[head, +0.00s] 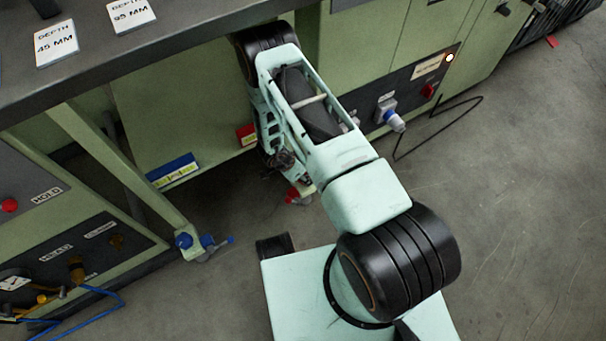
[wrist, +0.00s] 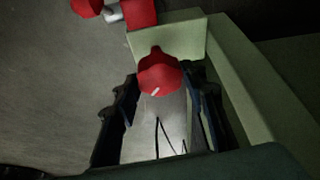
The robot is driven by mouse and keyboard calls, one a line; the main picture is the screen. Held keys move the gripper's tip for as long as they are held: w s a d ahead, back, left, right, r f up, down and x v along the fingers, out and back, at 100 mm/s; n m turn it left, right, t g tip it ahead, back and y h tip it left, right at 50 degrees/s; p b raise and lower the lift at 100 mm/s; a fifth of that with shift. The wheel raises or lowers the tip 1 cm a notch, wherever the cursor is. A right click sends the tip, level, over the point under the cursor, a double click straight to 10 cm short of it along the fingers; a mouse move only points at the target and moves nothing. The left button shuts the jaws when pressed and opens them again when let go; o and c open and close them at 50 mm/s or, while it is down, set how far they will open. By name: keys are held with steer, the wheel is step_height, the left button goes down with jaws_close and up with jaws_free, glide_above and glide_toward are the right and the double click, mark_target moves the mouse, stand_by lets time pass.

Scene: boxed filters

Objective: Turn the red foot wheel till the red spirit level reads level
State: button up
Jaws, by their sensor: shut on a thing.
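In the wrist view a lobed red foot wheel (wrist: 158,76) with a white mark sits between the two dark fingers of my gripper (wrist: 162,88), which is shut on it. The head view shows a small red foot part (head: 293,195) low beside the cabinet, just below my gripper (head: 281,163); my arm hides much of it. The red spirit level (head: 246,135) is on the cabinet's lower edge, left of my arm and partly covered by it. Its bubble is too small to read.
A blue spirit level (head: 172,169) and a blue foot wheel (head: 207,242) are to the left. A pale green beam (wrist: 232,85) runs close to the right finger in the wrist view. A red block (wrist: 141,12) is beyond the wheel. Grey floor (head: 510,220) lies open at right.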

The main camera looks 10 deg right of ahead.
steer(key=o, duration=1.2)
steer(key=shift+c, duration=0.2)
steer(key=shift+a+r, duration=0.2)
steer(key=shift+r, duration=0.25)
steer(key=s+a, duration=0.5)
steer(key=a, duration=0.6)
steer(key=shift+r, duration=0.1)
